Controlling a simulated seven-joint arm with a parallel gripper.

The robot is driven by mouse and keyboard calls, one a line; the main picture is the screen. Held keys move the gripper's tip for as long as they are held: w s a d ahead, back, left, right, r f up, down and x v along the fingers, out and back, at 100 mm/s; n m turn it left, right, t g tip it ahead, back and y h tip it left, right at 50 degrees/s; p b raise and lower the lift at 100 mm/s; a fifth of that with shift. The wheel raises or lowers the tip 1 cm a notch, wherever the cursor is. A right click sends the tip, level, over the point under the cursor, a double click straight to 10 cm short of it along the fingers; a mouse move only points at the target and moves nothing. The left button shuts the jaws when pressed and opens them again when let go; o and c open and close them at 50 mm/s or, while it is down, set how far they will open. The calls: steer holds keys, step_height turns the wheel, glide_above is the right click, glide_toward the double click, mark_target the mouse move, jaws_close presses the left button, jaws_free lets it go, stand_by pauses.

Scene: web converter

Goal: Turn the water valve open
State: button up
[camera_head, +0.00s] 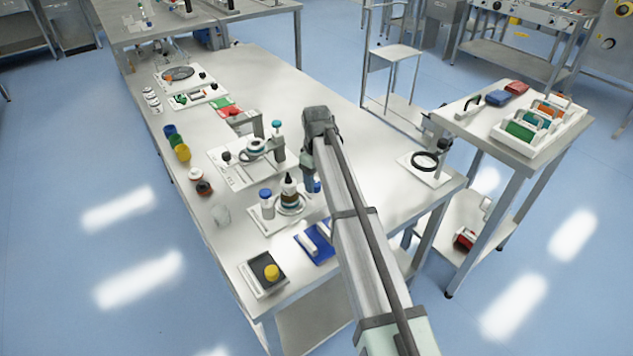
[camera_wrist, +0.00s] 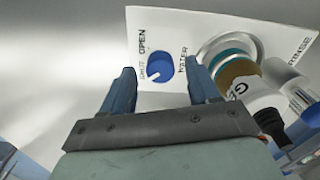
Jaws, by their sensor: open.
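The water valve (camera_wrist: 161,66) is a round blue knob on a white panel (camera_wrist: 180,25) in the wrist view. Its white pointer mark lies at the knob's lower left, on the side of the SHUT label. OPEN is printed at the upper left and WATER on the right. My gripper (camera_wrist: 160,64) is open, with one finger to each side of the knob in the picture; I cannot tell whether they touch it. In the head view my gripper (camera_head: 308,163) is over the bench beside the bottle board, and my arm hides part of that area.
A brown-and-white bottle (camera_wrist: 239,80) sits in a ring right of the knob, near my right finger. A white bottle (camera_head: 267,206) with a blue cap stands on the same board. Several fixtures fill the bench's left side.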

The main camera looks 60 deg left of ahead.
steer(key=shift+f, duration=0.7)
steer(key=c, duration=1)
